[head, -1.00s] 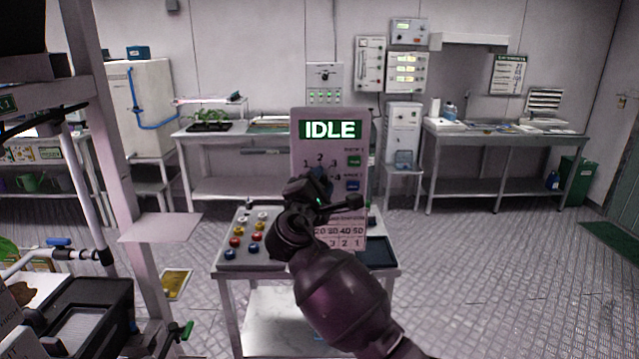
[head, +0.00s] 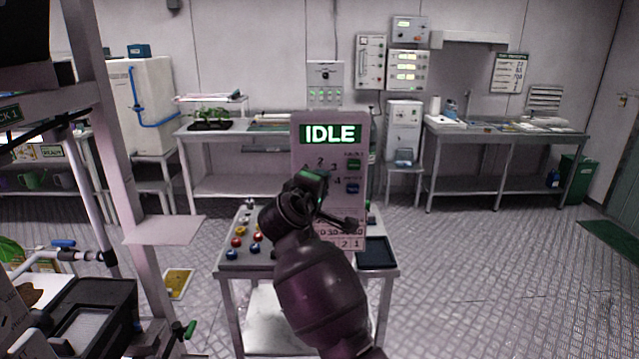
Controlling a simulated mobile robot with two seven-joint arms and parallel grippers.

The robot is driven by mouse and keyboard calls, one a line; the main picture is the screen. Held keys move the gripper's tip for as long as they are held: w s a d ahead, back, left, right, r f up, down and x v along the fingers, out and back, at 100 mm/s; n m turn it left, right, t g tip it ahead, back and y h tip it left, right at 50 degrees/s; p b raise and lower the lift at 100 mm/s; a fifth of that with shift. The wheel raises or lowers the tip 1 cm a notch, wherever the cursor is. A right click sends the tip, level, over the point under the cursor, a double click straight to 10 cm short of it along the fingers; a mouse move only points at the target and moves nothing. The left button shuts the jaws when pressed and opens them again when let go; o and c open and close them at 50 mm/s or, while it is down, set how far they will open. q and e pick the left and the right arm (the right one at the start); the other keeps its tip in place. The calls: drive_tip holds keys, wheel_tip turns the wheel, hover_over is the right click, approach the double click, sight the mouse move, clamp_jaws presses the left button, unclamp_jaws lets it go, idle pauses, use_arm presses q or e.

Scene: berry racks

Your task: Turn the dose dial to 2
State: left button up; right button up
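The pale control panel (head: 297,135) stands upright on a small metal cart, with a green screen (head: 330,133) reading IDLE. Below the screen are the dial numbers, with the 2 (head: 320,161) at the top and 3 and 4 to its right. The dose dial itself is hidden behind my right gripper (head: 312,187), so its setting cannot be read. My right arm comes up from the bottom and the gripper is in front of the dial area. Its fingers are not clear, and I cannot tell whether it touches the dial. My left gripper is not in view.
A green button (head: 353,164) and a blue button (head: 353,188) are at the panel's right. Several coloured knobs (head: 236,242) lie at the cart's left, and a dark tray (head: 376,253) at its right. A rack post (head: 112,150) stands to the left.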

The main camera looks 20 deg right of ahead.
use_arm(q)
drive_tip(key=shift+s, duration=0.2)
use_arm(e)
drive_tip(key=shift+f, duration=0.1)
drive_tip(key=o, duration=0.9)
drive_tip(key=shift+o, duration=0.2)
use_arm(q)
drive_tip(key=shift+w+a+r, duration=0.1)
use_arm(e)
drive_tip(key=shift+s, duration=0.1)
